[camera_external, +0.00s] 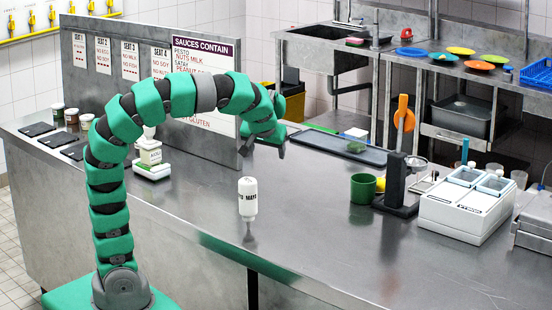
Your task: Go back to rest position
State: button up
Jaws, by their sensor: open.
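My arm arches up and over the steel counter (330,235) from its base at the front left. My gripper (263,149) hangs at the end of the arm, above the counter, with its jaws apart and nothing seen between them. Another white bottle on a stand (151,158) is partly hidden behind my arm.
An allergen board (204,60) and seat cards stand on a steel partition (120,25) behind the arm. A dark tray (330,146) lies behind. A green mug (363,187), a black stand (393,183) and a white container unit (462,205) are at right. The front-middle counter is clear.

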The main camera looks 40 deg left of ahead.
jog(key=a+r+m+t+h, duration=0.1)
jog(key=a+r+t, duration=0.2)
jog(key=r, duration=0.6)
jog(key=w+a+r+m+t+h, duration=0.1)
jog(key=a+r+m+t+h, duration=0.1)
jog(key=a+r, duration=0.4)
jog(key=a+r+m+t+h, duration=0.1)
jog(key=a+r+t, duration=0.3)
jog(key=r, duration=1)
jog(key=shift+w+a+m, duration=0.15)
jog(key=shift+a+m, duration=0.15)
jog(key=shift+a, duration=0.3)
